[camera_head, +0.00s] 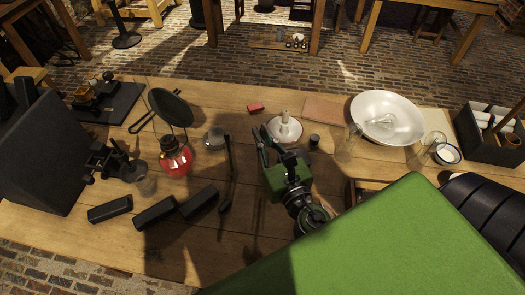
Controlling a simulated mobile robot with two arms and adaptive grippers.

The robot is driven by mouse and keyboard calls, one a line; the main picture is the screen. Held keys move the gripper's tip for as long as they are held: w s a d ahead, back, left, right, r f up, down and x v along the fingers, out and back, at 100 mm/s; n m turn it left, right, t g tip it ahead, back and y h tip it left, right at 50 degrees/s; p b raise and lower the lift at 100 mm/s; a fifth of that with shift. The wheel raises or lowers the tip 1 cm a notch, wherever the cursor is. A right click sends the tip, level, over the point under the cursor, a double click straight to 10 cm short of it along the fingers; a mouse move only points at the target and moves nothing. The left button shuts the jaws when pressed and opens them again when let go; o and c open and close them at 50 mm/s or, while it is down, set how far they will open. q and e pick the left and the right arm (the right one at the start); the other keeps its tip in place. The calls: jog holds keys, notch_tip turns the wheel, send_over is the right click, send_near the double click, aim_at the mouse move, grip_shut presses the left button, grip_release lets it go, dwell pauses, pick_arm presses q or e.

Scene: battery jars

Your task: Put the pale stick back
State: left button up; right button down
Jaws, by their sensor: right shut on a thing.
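A short pale upright stick (284,116) shows just beyond the fingers, over a round white dish (292,136). I cannot tell whether it stands in the dish or touches the gripper. Other pale sticks (478,117) lie in a dark divided crate (487,150) at the far right. My left gripper is not in view.
A red lantern (175,160) and a thin dark rod (229,160) are to the left. Black blocks (155,213) lie in front. A white basin (377,105) holds a glass bulb; glass jars (345,150) stand near it. Bare wood shows left of the gripper.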

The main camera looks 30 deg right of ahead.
jog(key=shift+f, duration=0.4)
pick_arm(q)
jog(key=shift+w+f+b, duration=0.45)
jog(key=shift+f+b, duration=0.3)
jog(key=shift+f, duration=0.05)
pick_arm(e)
jog(key=shift+f, duration=1.9)
jog(key=shift+f, duration=0.1)
jog(key=c, duration=2.2)
grip_release()
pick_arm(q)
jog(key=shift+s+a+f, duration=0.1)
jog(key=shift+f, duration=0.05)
pick_arm(e)
jog(key=shift+o, duration=0.2)
